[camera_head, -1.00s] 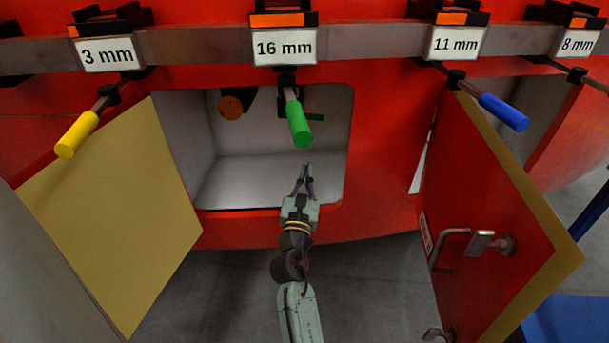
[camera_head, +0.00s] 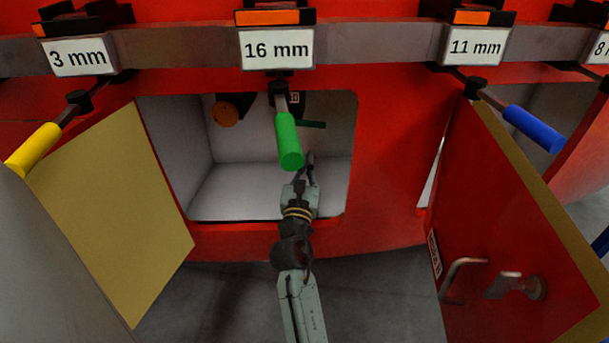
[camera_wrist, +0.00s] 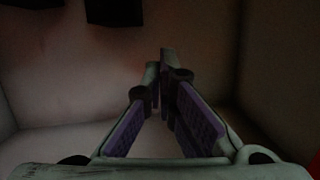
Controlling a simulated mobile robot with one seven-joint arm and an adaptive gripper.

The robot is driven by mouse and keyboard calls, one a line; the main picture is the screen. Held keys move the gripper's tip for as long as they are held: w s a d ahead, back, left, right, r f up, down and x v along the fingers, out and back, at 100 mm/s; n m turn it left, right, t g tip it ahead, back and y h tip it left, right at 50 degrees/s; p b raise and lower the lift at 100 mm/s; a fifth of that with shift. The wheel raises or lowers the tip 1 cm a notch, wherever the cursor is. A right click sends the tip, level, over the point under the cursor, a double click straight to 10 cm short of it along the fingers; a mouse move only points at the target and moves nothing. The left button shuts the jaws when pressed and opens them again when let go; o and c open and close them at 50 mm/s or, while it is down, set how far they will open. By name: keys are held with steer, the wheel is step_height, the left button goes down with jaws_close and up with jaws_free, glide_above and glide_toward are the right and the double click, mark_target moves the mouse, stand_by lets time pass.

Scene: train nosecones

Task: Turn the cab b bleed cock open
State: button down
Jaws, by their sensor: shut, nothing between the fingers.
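The open compartment (camera_head: 215,190) in the red nosecone has pale grey walls. I cannot tell for certain whether this lever is the cab b bleed cock. My gripper (camera_head: 311,157) is shut and empty, its tips at the compartment opening, below the lever. In the wrist view its purple-padded fingers (camera_wrist: 162,75) meet at the tips, facing the compartment's inside.
An orange round fitting (camera_head: 225,114) is at the compartment's upper left. The green-handled tool (camera_head: 289,140) hangs from the rail in front. Open doors stand left (camera_head: 110,215) and right (camera_head: 500,220). Yellow (camera_head: 33,149) and blue (camera_head: 533,128) handles stick out beside them.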

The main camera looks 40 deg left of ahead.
mark_target(303, 121)
steer(key=shift+w+a+r+p, duration=0.15)
steer(key=shift+w+r+p, duration=0.2)
steer(key=shift+r, duration=0.4)
steer(key=shift+w+a+r+p, duration=0.15)
steer(key=shift+w+r+p, duration=0.15)
steer(key=shift+r, duration=0.45)
steer(key=shift+w+a+r+p, duration=0.15)
steer(key=shift+w+r+p, duration=0.2)
steer(key=shift+r, duration=0.4)
steer(key=shift+s, duration=0.1)
steer(key=shift+d+r+p, duration=0.15)
steer(key=shift+r+p, duration=0.5)
steer(key=shift+p, duration=0.6)
